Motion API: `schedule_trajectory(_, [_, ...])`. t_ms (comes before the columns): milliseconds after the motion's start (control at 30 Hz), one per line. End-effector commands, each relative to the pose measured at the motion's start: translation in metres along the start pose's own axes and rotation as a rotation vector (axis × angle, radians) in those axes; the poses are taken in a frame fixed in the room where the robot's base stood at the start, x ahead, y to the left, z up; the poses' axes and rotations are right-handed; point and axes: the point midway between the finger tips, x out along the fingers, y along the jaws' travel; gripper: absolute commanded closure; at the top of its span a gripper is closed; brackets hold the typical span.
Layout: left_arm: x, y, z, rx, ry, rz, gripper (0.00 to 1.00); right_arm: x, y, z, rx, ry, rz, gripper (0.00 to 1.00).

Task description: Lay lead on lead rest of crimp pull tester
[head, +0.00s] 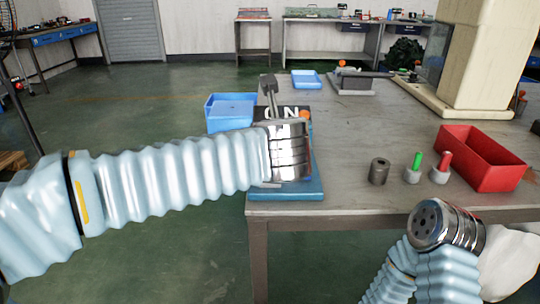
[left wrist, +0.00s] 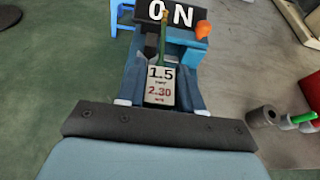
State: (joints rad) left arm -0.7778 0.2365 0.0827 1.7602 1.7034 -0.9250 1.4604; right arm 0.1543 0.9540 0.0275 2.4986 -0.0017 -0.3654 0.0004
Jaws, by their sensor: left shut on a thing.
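The crimp pull tester (head: 310,190) stands at the table's near left corner, with a blue base, a black ON sign and an orange knob. In the left wrist view the ON sign (left wrist: 172,12) is just beyond my left gripper (left wrist: 163,62). The gripper is shut on the lead (left wrist: 164,50), a thin dark green strip pointing toward the tester. A pale tag (left wrist: 160,87) reading 1.5 and 2.30 shows between the fingers. In the head view my left wrist hides the fingertips and much of the tester. I cannot tell whether the lead touches its rest. My right gripper is not visible.
A grey cylinder (head: 380,171), a green-topped piece (head: 413,168), a red-topped piece (head: 441,167) and a red bin (head: 480,158) are on the right. The table's middle (head: 350,120) is clear.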

Motion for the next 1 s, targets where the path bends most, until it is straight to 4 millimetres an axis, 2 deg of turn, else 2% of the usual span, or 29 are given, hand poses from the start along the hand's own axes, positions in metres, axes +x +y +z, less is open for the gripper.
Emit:
schedule_trajectory(267, [0.022,0.017,-0.019,0.001,0.001,0.002,0.95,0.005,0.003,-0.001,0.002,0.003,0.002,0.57])
schedule_trajectory(300, [0.025,0.015,-0.028,0.003,0.002,0.0,0.95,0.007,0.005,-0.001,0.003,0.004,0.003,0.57])
schedule_trajectory(433, [0.03,0.015,-0.042,0.001,-0.001,0.0,0.95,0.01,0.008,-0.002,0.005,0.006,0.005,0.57])
schedule_trajectory(867, [0.033,0.014,-0.049,0.0,-0.001,0.0,0.95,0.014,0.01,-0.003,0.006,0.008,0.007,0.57])
schedule_trajectory(900, [0.033,0.014,-0.048,0.0,-0.001,0.0,0.6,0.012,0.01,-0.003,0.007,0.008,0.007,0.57])
schedule_trajectory(1000, [0.032,0.014,-0.047,0.0,-0.001,0.0,0.45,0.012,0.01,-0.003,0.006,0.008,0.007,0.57])
